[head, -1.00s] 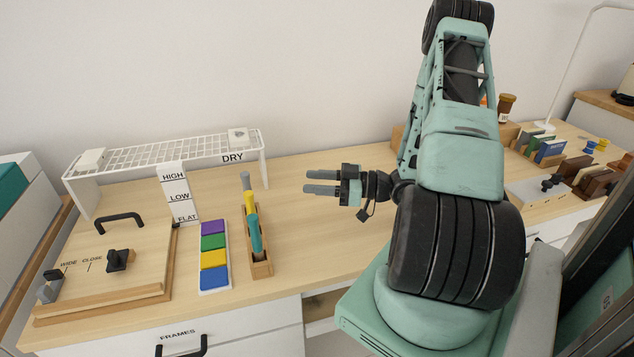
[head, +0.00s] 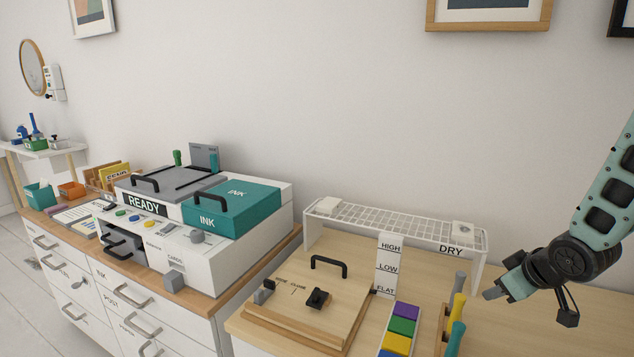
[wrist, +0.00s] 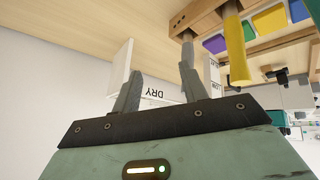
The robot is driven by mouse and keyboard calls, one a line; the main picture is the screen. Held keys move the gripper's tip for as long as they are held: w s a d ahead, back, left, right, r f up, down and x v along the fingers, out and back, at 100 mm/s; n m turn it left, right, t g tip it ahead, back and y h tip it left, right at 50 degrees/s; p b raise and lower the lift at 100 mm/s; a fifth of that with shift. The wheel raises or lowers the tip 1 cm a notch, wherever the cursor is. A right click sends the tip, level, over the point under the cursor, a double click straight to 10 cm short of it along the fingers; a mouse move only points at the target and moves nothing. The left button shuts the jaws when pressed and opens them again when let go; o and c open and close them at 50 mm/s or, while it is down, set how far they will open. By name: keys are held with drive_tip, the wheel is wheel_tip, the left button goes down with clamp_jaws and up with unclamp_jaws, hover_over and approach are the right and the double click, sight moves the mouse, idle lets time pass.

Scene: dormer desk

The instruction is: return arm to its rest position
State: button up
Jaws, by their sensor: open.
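My gripper (head: 497,291) is at the right side of the head view, held in the air over the desk, to the right of the white wire drying rack marked DRY (head: 395,224). In the wrist view my gripper (wrist: 158,88) has its two grey fingers apart with nothing between them. The DRY rack shows beyond the fingers there. The tool holder with yellow, grey and teal handles (head: 456,310) is just left of and below my gripper in the head view, and the yellow handle (wrist: 236,50) shows in the wrist view. The gripper touches nothing that I can see.
A wooden board with a black handle (head: 310,300) and a strip of coloured blocks (head: 398,330) lie on the desk. A white machine marked READY and INK (head: 255,245) stands to the left. Picture frames (head: 487,14) hang on the wall. The desk right of the handles looks clear.

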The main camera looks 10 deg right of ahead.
drive_tip(key=s+a+r+n+g+p, duration=0.1)
drive_tip(key=s+a+r, duration=0.4)
drive_tip(key=s+a, duration=0.7)
drive_tip(key=s+a+r+n+g+p, duration=0.2)
drive_tip(key=s+a+r+g, duration=0.4)
drive_tip(key=s+a, duration=0.6)
drive_tip(key=a, duration=0.7)
drive_tip(key=shift+a+n+y, duration=0.2)
drive_tip(key=shift+n+y, duration=0.1)
drive_tip(key=shift+n, duration=0.1)
